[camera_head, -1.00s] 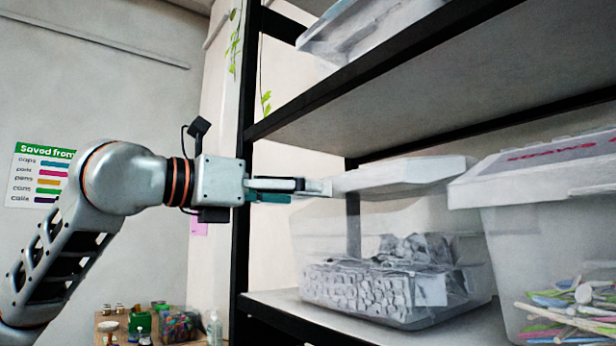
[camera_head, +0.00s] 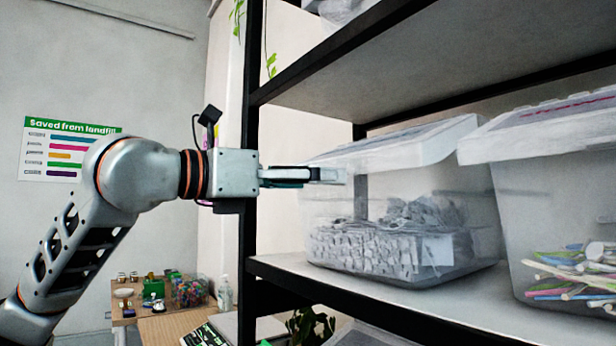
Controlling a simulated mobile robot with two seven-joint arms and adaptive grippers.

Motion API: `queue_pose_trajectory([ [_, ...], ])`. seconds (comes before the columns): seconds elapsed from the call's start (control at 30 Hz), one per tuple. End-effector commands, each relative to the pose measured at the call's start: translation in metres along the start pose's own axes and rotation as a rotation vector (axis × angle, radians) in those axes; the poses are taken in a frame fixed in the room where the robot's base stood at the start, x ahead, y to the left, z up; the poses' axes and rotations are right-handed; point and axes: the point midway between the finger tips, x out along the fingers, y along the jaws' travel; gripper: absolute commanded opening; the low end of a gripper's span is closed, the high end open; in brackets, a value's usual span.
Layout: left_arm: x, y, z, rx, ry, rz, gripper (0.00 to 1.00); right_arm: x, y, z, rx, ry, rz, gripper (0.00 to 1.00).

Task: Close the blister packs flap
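The blister packs box (camera_head: 330,215) is a clear bin on the shelf, partly filled with silvery blister packs (camera_head: 400,235). Its white lid flap (camera_head: 410,145) slopes, its right end higher than its left, with a gap above the bin's right side. My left gripper (camera_head: 335,175) comes in level from the left, its fingertips at the bin's upper left, just below the flap's left end. Whether they touch the flap or bin is unclear. The fingers overlap from this side, so their opening is hidden. My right gripper is out of view.
A second lidded bin (camera_head: 500,200) with colourful sticks stands close on the right. A dark shelf post (camera_head: 249,190) rises beside my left wrist, and an upper shelf (camera_head: 420,60) hangs over the bins. A table with small items (camera_head: 165,300) is at lower left.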

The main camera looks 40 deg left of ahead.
Motion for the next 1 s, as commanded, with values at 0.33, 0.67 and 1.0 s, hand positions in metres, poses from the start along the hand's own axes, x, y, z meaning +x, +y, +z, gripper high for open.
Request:
queue_pose_trajectory([
  [0.33,0.004,-0.001,-0.01,-0.005,0.02,-0.003,0.86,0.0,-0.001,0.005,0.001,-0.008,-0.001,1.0],
  [0.67,-0.029,0.001,-0.007,-0.003,0.015,0.001,0.86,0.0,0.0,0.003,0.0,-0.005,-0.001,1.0],
  [1.0,-0.094,0.001,-0.009,-0.005,0.022,0.0,0.86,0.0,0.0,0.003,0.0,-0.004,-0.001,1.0],
])
